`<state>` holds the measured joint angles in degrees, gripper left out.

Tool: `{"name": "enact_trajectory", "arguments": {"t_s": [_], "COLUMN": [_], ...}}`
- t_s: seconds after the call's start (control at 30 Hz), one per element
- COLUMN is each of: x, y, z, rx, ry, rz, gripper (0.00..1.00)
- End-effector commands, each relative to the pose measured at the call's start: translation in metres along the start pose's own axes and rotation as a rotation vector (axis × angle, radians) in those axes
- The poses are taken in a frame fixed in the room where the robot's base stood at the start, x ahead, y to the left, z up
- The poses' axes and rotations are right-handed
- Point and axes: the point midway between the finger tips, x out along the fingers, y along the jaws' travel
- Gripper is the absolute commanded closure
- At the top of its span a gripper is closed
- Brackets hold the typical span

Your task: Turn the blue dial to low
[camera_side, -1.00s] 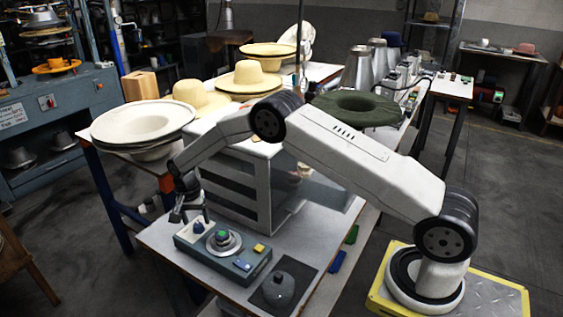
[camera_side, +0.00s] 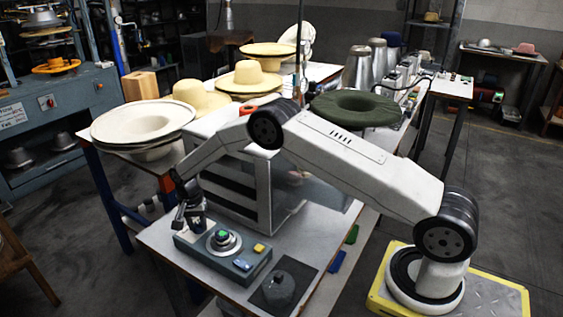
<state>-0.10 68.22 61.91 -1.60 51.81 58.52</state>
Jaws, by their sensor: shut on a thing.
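A grey-teal control panel (camera_side: 211,258) lies near the front left of the white table. My gripper (camera_side: 196,224) reaches down to the left end of the panel, and its jaws are closed on the blue dial (camera_side: 198,229). The jaws hide most of the dial, and its setting cannot be read at this size. A blue button (camera_side: 242,265) and a yellow button (camera_side: 259,247) are at the panel's right end.
A grey box-shaped machine (camera_side: 240,190) stands close behind the panel. A dark mat (camera_side: 303,272) with a dark grey domed piece (camera_side: 279,287) is to the right. Pale hats (camera_side: 143,122) sit at the back left, and a green hat (camera_side: 355,108) behind my arm.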

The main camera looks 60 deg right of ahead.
Motion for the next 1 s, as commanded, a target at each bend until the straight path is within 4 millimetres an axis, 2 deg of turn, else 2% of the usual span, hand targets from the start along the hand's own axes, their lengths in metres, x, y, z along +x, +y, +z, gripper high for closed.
{"name": "enact_trajectory", "arguments": {"t_s": [0.27, 0.47, 1.0], "x": [-0.0004, -0.0004, -0.0009], "y": [0.0002, 0.0004, 0.0012], "z": [0.0002, 0.0004, 0.0007], "rx": [-0.048, -0.147, -0.62], "ry": [0.001, 0.005, 0.025], "rz": [0.001, 0.003, 0.002], "gripper": [1.0, 1.0, 1.0]}}
